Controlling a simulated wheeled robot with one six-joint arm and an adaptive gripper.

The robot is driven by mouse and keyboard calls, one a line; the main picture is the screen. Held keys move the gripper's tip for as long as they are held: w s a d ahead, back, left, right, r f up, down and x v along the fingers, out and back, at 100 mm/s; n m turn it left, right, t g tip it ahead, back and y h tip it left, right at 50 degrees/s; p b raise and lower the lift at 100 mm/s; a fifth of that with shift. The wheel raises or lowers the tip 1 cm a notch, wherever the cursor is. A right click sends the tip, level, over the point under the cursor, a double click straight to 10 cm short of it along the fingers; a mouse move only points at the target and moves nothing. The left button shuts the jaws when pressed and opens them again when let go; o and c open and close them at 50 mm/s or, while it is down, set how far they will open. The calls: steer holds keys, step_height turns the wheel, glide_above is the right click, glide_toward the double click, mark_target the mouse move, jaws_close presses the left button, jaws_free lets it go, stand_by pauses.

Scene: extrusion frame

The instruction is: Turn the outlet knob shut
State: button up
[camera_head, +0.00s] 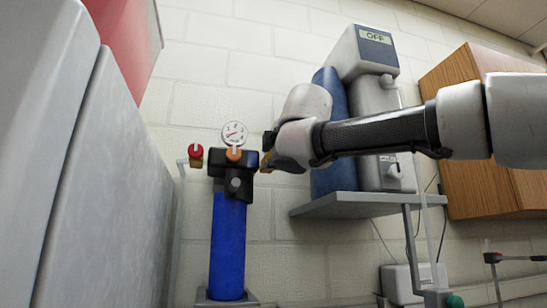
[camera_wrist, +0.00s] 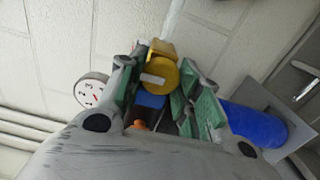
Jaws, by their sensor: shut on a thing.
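A yellow knob (camera_wrist: 158,78) with a white bar on its face sits between the fingers of my gripper (camera_wrist: 163,72) in the wrist view. The green-padded fingers are shut on it from both sides. The white bar lies nearly level in that picture. In the head view my gripper (camera_head: 268,150) reaches in from the right, and only a sliver of the yellow knob (camera_head: 265,164) shows. It is at the right side of a black valve head (camera_head: 216,186) on a blue cylinder (camera_head: 228,245). No label on the knob is readable.
A red knob (camera_head: 196,154) is left of the valve head, an orange knob (camera_head: 235,155) at its front, and a gauge (camera_head: 235,132) above. A grey shelf (camera_head: 350,205) bears a dispenser-like unit reading OFF (camera_head: 376,38) and a blue container (camera_head: 332,110), close behind my arm.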

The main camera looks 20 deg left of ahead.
steer(key=shift+m, duration=0.4)
steer(key=o, duration=1)
steer(key=v, duration=1.2)
